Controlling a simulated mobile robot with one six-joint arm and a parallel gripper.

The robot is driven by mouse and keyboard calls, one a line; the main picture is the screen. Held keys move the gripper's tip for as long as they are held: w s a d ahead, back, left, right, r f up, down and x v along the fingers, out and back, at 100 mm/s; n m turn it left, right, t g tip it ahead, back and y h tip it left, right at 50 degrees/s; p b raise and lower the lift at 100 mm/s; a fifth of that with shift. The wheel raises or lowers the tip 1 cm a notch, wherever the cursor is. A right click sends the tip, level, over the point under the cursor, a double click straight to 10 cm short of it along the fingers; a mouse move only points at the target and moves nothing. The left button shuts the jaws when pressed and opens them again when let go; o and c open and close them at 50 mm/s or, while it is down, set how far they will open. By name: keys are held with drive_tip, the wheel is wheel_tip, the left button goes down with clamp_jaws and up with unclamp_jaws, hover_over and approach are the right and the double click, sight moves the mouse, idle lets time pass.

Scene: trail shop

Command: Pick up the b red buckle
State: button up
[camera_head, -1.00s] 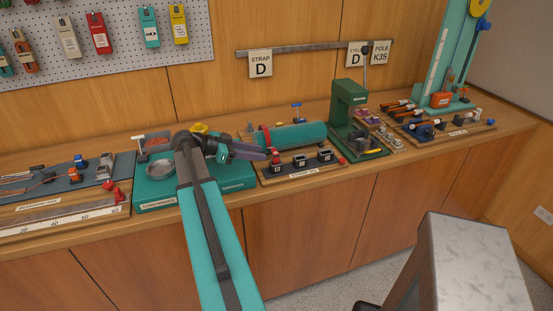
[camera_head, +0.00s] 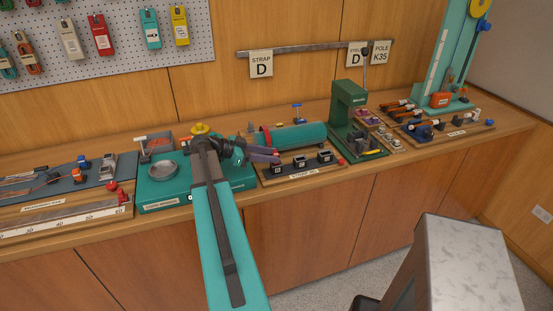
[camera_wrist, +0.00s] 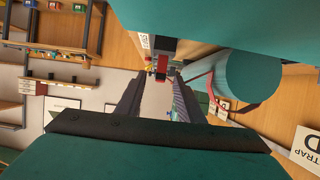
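The red buckle sits on the leftmost dark block (camera_head: 277,169) of the strap jig (camera_head: 304,177); in the head view my gripper (camera_head: 272,155) mostly hides it. In the wrist view the red buckle (camera_wrist: 161,64) shows just beyond and between the fingertips, by a dark block. My gripper (camera_wrist: 159,80) is open, with a clear gap between its two dark fingers. It reaches in from the left, low over the jig. I cannot tell whether either finger touches the buckle.
A teal cylinder (camera_head: 295,134) lies close behind the jig and fills the right of the wrist view (camera_wrist: 253,82). Two more dark blocks stand to the right (camera_head: 300,163). A green press (camera_head: 347,105) stands further right, and a teal weighing base (camera_head: 165,194) is left.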

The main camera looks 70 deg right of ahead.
drive_tip(key=shift+s+d+f, duration=0.15)
drive_tip(key=shift+s+d, duration=0.05)
drive_tip(key=shift+s, duration=0.05)
idle(0.4)
clamp_jaws()
